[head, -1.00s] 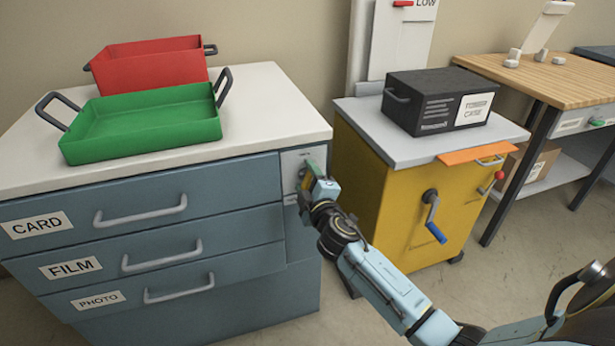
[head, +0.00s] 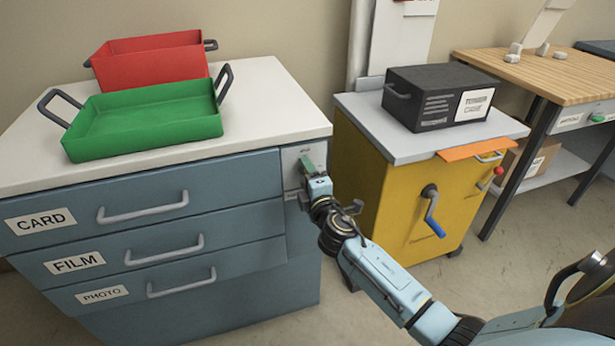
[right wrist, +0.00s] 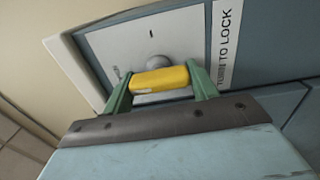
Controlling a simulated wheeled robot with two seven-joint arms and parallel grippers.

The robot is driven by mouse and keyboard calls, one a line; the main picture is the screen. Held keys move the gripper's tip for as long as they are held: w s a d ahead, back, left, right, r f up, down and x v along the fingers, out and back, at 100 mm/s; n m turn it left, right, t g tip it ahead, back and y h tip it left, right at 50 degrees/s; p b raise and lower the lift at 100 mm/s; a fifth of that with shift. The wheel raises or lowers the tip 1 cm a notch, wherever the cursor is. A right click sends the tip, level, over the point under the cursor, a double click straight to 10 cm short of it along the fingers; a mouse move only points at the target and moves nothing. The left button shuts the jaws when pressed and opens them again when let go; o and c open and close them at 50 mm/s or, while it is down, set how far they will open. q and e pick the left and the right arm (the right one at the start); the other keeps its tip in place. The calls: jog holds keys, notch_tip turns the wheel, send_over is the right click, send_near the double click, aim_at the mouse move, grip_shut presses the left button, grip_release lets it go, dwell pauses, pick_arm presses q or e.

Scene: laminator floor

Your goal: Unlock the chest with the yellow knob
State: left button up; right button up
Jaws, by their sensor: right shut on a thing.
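The blue-grey chest (head: 190,245) has three drawers labelled CARD, FILM and PHOTO, all flush in its front. A pale lock plate (head: 290,157) sits at its upper right corner, and the plate also shows in the right wrist view (right wrist: 110,42). The yellow knob (right wrist: 161,80) is a short bar on this plate, beside a label reading TURN TO LOCK. My right gripper (right wrist: 160,88) is shut on the knob, with a green finger at each end of it. In the head view my right gripper (head: 307,168) hides the knob. My left gripper is not in view.
A green tray (head: 150,115) and a red bin (head: 150,62) stand on the chest's white top. A yellow cabinet (head: 385,195) with a crank and a black case (head: 440,97) on top stands to the right. Floor shows between it and the chest.

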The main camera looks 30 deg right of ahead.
jog(key=o, duration=1)
jog(key=shift+c, duration=0.2)
jog(key=shift+s+a, duration=0.1)
jog(key=shift+s, duration=0.3)
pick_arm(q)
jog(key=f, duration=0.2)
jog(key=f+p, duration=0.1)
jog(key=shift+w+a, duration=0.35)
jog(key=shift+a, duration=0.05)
pick_arm(e)
jog(key=v, duration=1.2)
jog(key=shift+s, duration=0.3)
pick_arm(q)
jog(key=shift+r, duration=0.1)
pick_arm(e)
jog(key=shift+f, duration=0.1)
